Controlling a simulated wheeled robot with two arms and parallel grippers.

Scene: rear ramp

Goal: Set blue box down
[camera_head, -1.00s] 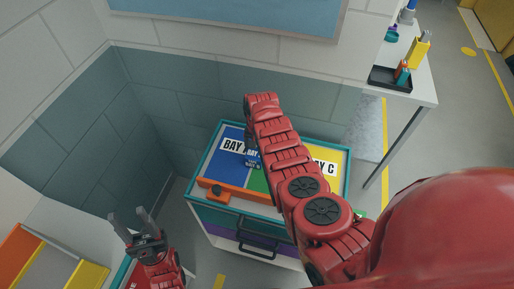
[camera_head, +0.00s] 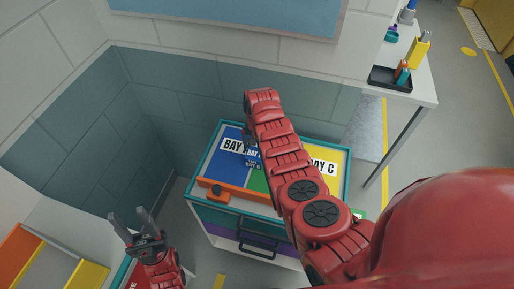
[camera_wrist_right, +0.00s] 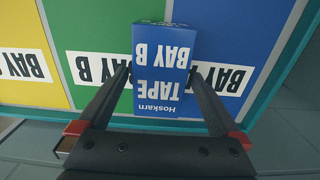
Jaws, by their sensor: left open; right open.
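The blue box (camera_wrist_right: 163,70), printed "Hoskarn TAPE BAY B", is on the cart top (camera_head: 344,180) over the border between the green BAY B panel (camera_wrist_right: 105,30) and the blue BAY A panel (camera_wrist_right: 225,35). It also shows small in the head view (camera_head: 253,162), partly hidden by my right arm. My right gripper (camera_wrist_right: 159,70) is open, with one finger on each side of the box's near part. Whether the fingers touch it cannot be told. My left gripper (camera_head: 128,213) is open and empty, left of the cart.
An orange bar (camera_head: 237,194) with a dark knob lies along the cart's front edge. The yellow BAY C panel (camera_head: 325,180) is at the right. A white table (camera_head: 420,85) with a black tray (camera_head: 388,80) stands at the right. Orange and yellow shelving (camera_head: 60,262) is at lower left.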

